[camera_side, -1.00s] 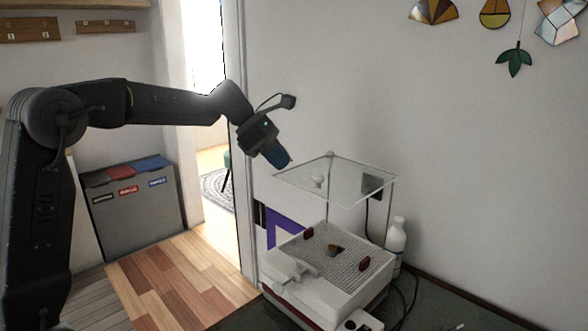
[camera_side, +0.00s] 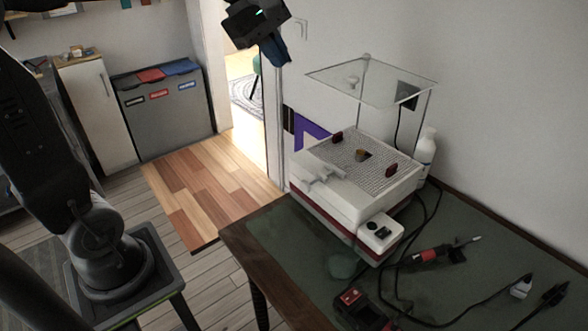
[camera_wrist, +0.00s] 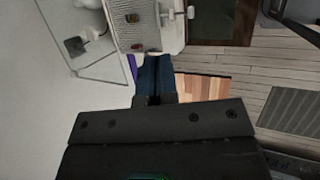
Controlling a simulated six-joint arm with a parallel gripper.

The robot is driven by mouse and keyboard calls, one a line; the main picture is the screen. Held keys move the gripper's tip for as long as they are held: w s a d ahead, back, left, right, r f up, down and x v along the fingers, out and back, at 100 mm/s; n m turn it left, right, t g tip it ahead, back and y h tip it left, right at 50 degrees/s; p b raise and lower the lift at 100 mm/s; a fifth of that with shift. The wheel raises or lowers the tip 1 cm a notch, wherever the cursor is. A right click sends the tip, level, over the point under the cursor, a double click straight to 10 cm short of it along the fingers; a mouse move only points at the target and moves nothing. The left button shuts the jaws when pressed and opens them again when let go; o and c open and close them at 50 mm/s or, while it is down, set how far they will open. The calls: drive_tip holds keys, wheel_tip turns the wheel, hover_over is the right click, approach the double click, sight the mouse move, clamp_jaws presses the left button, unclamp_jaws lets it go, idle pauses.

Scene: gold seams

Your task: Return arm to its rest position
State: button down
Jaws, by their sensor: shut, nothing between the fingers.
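My gripper (camera_side: 275,55) is at the top of the side view, up in the air near the doorway edge. It is left of and above the white machine (camera_side: 345,206) and its clear shield (camera_side: 370,80), apart from both. Its blue fingers are together and empty. In the wrist view the closed fingers (camera_wrist: 155,62) point up the picture, with the machine (camera_wrist: 125,18) beyond their tips. My upper arm links are mostly cut off by the side view's top edge.
The machine stands on a dark green bench (camera_side: 262,240). A white bottle (camera_side: 427,150) stands behind it. A red-handled tool (camera_side: 437,254), cables and a red-black device (camera_side: 352,300) lie on the bench. A grey bin (camera_side: 168,115) stands by the back wall. Open floor lies left of the bench.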

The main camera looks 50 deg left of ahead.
drive_tip(key=s+d+f+m+y, duration=0.2)
drive_tip(key=s+f+m, duration=0.3)
drive_tip(key=s+m, duration=0.3)
drive_tip(key=s+d+f+m+t+y, duration=0.1)
drive_tip(key=s+d+f+m, duration=0.1)
drive_tip(key=s+f+m, duration=0.3)
drive_tip(key=s+m, duration=0.4)
drive_tip(key=shift+s+d+f+m+y, duration=0.15)
drive_tip(key=shift+s+f+m+y, duration=0.05)
drive_tip(key=shift+f+m+y, duration=0.2)
